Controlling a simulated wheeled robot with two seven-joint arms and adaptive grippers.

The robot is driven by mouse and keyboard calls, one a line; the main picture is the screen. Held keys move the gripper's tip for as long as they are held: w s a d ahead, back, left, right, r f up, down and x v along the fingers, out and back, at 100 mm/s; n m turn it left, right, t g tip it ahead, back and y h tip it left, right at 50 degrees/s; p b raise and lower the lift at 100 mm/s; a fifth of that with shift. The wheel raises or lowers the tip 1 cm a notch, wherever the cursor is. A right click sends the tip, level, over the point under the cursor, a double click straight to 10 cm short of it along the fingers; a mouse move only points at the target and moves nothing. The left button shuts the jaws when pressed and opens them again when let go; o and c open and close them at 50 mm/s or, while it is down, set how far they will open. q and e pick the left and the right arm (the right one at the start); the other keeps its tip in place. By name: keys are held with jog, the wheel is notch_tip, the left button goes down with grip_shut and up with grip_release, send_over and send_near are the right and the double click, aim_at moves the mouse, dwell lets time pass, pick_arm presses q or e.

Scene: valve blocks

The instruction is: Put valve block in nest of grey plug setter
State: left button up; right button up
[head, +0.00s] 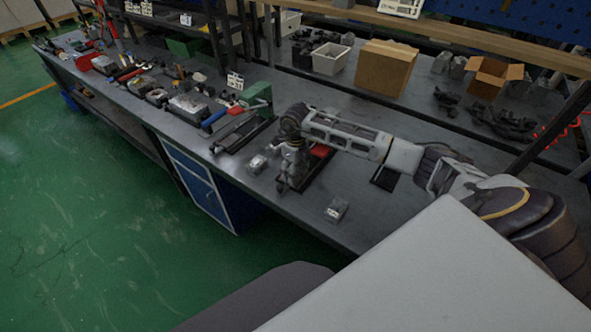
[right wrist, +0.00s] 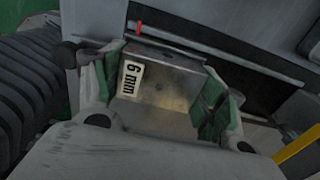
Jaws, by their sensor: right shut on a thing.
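My right gripper (head: 284,184) is low over the near part of the bench in the head view. In the right wrist view its green-padded fingers (right wrist: 158,88) are shut on a metal valve block (right wrist: 165,95) with a white "6 mm" label. In the head view, one loose grey block (head: 257,163) lies just left of the gripper and another (head: 337,209) lies to its right, near the front edge. A plug setter with a green head (head: 257,96) stands behind and left. I cannot clearly make out a grey plug setter; my arm covers part of that area. My left gripper is out of view.
A red part on a black base (head: 320,152) shows under my right forearm. A black pad (head: 384,178) lies to its right. Tools and parts crowd the bench's far left. A white bin (head: 330,59) and cardboard box (head: 385,68) stand behind. The bench's front right is fairly clear.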

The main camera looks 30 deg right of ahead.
jog(key=o, duration=1.4)
jog(key=shift+o, duration=0.2)
notch_tip(320, 180, up, 10)
jog(key=shift+r+b, duration=0.2)
jog(key=shift+b, duration=0.1)
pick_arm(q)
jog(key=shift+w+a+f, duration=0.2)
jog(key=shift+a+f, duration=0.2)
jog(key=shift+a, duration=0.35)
pick_arm(e)
jog(key=shift+r, duration=0.9)
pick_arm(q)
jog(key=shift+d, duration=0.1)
